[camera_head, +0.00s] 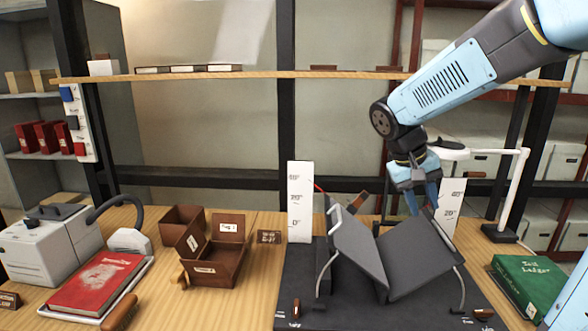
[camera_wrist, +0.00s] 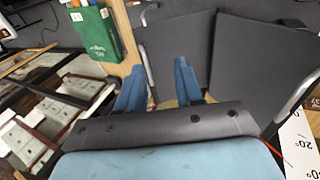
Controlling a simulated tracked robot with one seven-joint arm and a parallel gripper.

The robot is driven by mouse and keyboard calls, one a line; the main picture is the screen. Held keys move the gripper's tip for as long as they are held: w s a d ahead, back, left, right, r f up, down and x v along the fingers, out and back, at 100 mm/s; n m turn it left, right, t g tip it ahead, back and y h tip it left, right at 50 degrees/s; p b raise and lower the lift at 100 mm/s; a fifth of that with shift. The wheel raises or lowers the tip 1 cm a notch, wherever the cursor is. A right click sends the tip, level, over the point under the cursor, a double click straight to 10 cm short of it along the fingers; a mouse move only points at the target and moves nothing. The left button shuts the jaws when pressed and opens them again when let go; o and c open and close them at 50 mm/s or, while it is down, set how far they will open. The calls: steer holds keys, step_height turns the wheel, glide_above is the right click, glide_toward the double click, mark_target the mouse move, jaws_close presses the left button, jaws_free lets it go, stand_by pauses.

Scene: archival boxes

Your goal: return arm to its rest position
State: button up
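My arm reaches in from the upper right in the head view. My gripper (camera_head: 423,201) points down at the back of the grey V-shaped book cradle (camera_head: 405,263), just above its right panel. In the wrist view, the two blue fingers of my gripper (camera_wrist: 157,80) stand apart with nothing held between them. The cradle panels (camera_wrist: 258,65) show beyond and to the right of the fingers there. The cradle is empty. I cannot tell whether the fingers touch it.
A wooden shelf (camera_head: 300,76) runs behind the arm. A white lamp stand (camera_head: 513,190) is close right of my gripper. A green ledger (camera_head: 527,283) lies at right. White scale boards (camera_head: 300,203) flank the cradle. Brown boxes (camera_head: 213,266) and a red book (camera_head: 98,283) are left.

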steer(key=s+a+r+t+y, duration=0.1)
steer(key=s+a+t+y, duration=0.1)
steer(key=s, duration=0.5)
steer(key=s+a+r+t+y, duration=0.2)
steer(key=s+t, duration=0.1)
steer(key=s, duration=0.4)
steer(key=shift+s+a+n+y, duration=0.3)
steer(key=shift+s+a+y, duration=0.05)
steer(key=shift+s+y, duration=0.05)
stand_by(2.1)
steer(key=shift+o, duration=0.4)
steer(key=shift+s, duration=0.1)
